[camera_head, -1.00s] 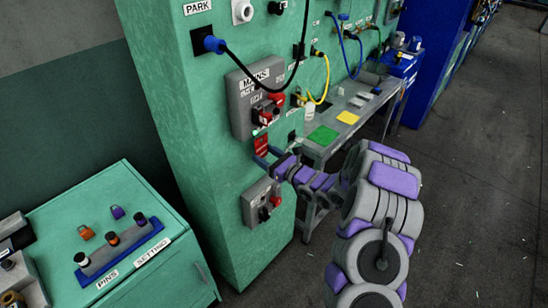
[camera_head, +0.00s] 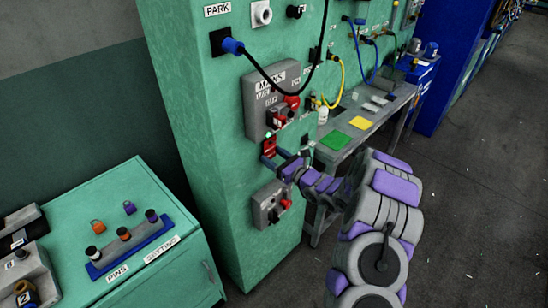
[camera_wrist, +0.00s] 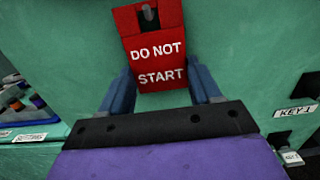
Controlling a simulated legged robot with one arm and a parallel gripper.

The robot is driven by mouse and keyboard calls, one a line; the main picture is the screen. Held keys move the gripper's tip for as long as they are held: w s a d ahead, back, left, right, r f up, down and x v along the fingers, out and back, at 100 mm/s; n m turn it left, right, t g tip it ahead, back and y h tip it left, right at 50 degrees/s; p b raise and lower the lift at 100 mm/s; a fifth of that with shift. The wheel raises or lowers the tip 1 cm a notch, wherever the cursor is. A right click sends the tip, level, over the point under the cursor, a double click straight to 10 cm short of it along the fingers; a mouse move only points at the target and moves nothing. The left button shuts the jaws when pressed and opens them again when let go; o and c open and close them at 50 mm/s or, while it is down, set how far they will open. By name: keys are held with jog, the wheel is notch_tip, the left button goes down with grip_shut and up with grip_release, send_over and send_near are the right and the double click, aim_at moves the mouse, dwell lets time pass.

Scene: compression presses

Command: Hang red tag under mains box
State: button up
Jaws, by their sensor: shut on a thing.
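The red tag (camera_head: 269,147), lettered DO NOT START, is just below the grey mains box (camera_head: 257,112) on the green cabinet face. In the wrist view the tag (camera_wrist: 150,50) is upright, and a small grey peg-like piece shows in the slot at its top. I cannot tell whether the tag rests on that piece. My gripper (camera_head: 275,160) is shut on the tag, with its blue fingers (camera_wrist: 160,88) on either side of the tag's lower part. The mains box is out of the wrist view.
A smaller grey box (camera_head: 264,205) with a red knob is below my gripper. A black cable (camera_head: 275,76) droops across the mains box. A green cabinet (camera_head: 180,280) with a pin rack stands at left. A grey bench (camera_head: 350,142) is behind my arm. Open floor lies right.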

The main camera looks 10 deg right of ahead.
jog(key=shift+d, duration=0.45)
jog(key=o, duration=0.4)
jog(key=shift+c, duration=0.2)
jog(key=o, duration=0.5)
jog(key=shift+a, duration=0.35)
